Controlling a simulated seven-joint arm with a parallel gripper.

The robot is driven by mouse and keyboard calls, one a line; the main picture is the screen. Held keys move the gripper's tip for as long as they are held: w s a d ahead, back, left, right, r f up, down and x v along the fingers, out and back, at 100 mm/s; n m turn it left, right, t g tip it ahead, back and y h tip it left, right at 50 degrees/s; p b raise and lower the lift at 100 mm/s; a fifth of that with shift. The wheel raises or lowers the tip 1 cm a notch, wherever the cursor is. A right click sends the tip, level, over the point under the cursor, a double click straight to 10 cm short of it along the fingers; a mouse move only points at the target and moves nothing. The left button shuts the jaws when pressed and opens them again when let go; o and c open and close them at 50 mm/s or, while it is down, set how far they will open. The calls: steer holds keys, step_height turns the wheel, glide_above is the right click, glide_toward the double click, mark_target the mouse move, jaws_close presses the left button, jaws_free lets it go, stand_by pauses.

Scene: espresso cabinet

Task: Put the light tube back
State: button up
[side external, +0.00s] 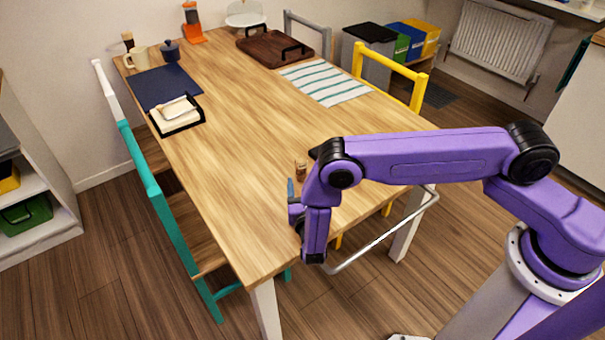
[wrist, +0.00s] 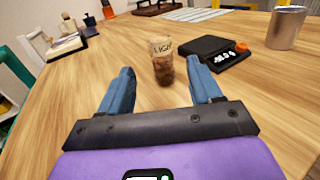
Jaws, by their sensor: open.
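The light tube (wrist: 162,62) stands upright on the wooden table, a small clear tube of brown contents with a pale label reading "LIGH". It also shows in the side view (side external: 301,169), just beyond my gripper. My gripper (wrist: 161,82) is open, with its two blue fingers spread on either side of the tube's line and nothing between them that I can see touching. The tube appears a little ahead of the fingertips. In the side view my gripper (side external: 290,188) is low over the table's near end, partly hidden by my own arm. No rack or holder for the tube is clearly seen.
A black scale (wrist: 218,54) with a lit display stands right of the tube, close to the right finger. A metal cup (wrist: 286,27) is further right. A napkin holder (side external: 176,115), navy mat (side external: 160,85), striped cloth (side external: 325,82) and wooden tray (side external: 270,48) lie farther back. Mid-table is clear.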

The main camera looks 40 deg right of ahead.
steer(key=shift+s+a, duration=0.3)
steer(key=shift+s, duration=0.25)
steer(key=s+d+r+m+g+h, duration=0.1)
steer(key=s+d+r+m+g, duration=0.3)
steer(key=r, duration=0.4)
steer(key=s+d+r+m+g+h, duration=0.1)
steer(key=s+d+r+m+g, duration=0.1)
steer(key=s+r+m+g, duration=0.45)
steer(key=s+d+r+m+g+y, duration=0.2)
steer(key=s+r+y, duration=0.3)
steer(key=s, duration=0.6)
steer(key=s+d+r+m+g+y, duration=0.3)
steer(key=s+r+m+y, duration=0.2)
steer(key=s, duration=0.6)
steer(key=shift+s+r+y, duration=0.3)
steer(key=shift+r+y, duration=0.25)
steer(key=shift+y, duration=0.15)
steer(key=shift+d, duration=0.1)
